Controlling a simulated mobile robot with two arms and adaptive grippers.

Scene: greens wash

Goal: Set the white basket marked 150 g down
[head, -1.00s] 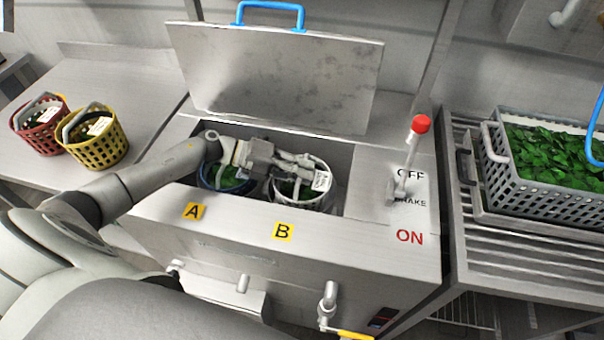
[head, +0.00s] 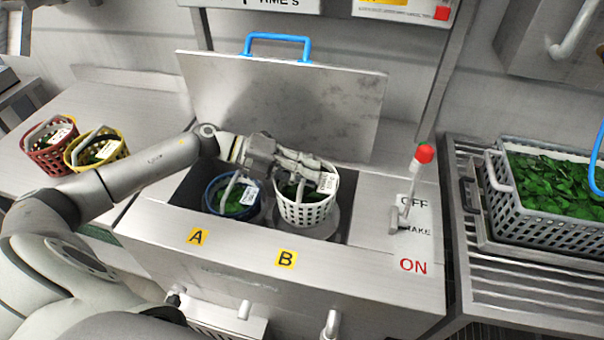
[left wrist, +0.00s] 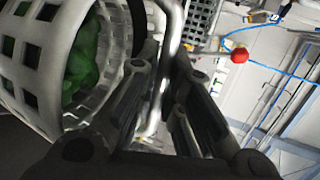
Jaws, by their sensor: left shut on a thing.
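The white basket (head: 308,213) holds green leaves and has a white tag (head: 327,182), whose writing is too small to read. It hangs above the B side of the steel washer's open well (head: 350,212), with a round grey seat partly visible below it. My left gripper (head: 318,168) is shut on the basket's handle at its top. In the left wrist view the basket (left wrist: 35,60) is tilted by the camera angle, and the gripper fingers (left wrist: 160,80) close on the handle beside it. My right gripper is not in view.
A blue basket (head: 212,203) sits in the A side. The washer's lid (head: 280,105) stands open behind. A red-knobbed lever (head: 408,185) rises at right. Red (head: 50,155) and yellow (head: 100,160) baskets stand on the left counter; a grey crate (head: 535,225) of leaves stands right.

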